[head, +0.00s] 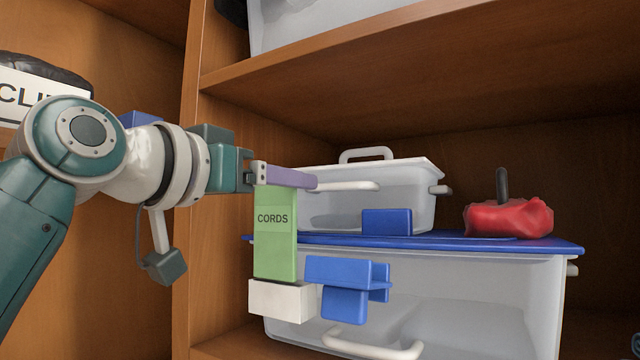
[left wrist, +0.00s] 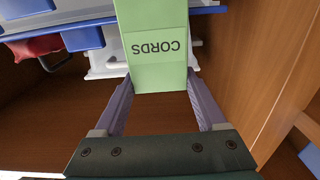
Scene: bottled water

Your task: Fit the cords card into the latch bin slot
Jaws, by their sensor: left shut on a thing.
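The green cords card (head: 275,248), printed CORDS, is held upright by my left gripper (head: 288,178), whose purple fingers are shut on its top end. In the left wrist view the card (left wrist: 155,45) sits between the two fingers (left wrist: 160,82). The latch bin (head: 450,300) is the large clear bin with a blue lid and a blue latch (head: 345,275). A white slot holder (head: 280,302) is at its front left. The card's lower end meets the top of this holder; I cannot tell whether it is inside the slot. My right gripper is not in view.
A smaller clear bin (head: 345,215) with a white handle and a red bag (head: 508,218) sit on the blue lid (head: 545,247). A wooden shelf (head: 420,75) is above. A wooden upright (head: 190,200) stands left of the bin, close behind my arm.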

